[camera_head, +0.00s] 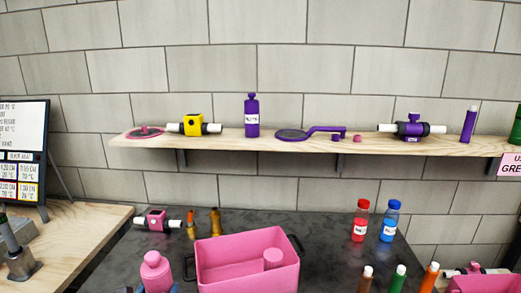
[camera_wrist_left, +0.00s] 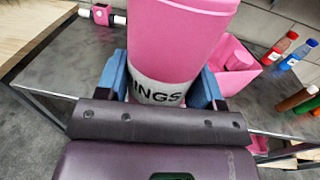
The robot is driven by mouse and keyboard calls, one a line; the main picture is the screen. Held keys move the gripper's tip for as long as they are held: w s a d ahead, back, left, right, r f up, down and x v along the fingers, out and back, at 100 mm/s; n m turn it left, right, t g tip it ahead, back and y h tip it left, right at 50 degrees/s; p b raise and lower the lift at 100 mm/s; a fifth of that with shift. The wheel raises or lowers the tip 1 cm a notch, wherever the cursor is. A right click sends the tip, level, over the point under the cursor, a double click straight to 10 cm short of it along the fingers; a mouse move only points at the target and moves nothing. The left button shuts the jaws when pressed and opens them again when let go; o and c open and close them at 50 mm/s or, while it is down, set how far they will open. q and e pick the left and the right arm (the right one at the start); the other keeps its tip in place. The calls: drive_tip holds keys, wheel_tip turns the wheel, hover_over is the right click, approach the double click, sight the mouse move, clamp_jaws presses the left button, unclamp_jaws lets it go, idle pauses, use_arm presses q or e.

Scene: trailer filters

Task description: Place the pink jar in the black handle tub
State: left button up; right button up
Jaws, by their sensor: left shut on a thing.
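The pink jar (camera_head: 155,268) is upright at the bottom left of the head view, left of the tub. In the left wrist view the pink jar (camera_wrist_left: 178,40) fills the upper middle, with a white label reading "INGS". My left gripper (camera_wrist_left: 161,88) is shut on it, one blue finger on each side; in the head view the gripper (camera_head: 157,289) is mostly cut off by the lower edge. The pink tub with black handles (camera_head: 235,280) stands on the dark table and holds a pink cylinder (camera_head: 273,259). The tub also shows behind the jar (camera_wrist_left: 247,79). My right gripper is not in view.
Red (camera_head: 360,221) and blue (camera_head: 390,221) bottles stand right of the tub. Several coloured tubes (camera_head: 397,279) are at front right. A wooden shelf (camera_head: 355,146) hangs above.

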use_arm(q)
drive_tip(key=shift+s+d+f+h+b, duration=0.1)
drive_tip(key=shift+s+d+b, duration=0.15)
drive_tip(key=shift+s+b, duration=0.25)
drive_tip(key=shift+s+d+r+h+b, duration=0.1)
drive_tip(key=shift+s+d+b, duration=0.1)
drive_tip(key=shift+s+b, duration=0.3)
drive_tip(key=shift+s+d+f+h+b, duration=0.1)
drive_tip(key=shift+s+d+b, duration=0.15)
drive_tip(key=shift+s+b, duration=0.25)
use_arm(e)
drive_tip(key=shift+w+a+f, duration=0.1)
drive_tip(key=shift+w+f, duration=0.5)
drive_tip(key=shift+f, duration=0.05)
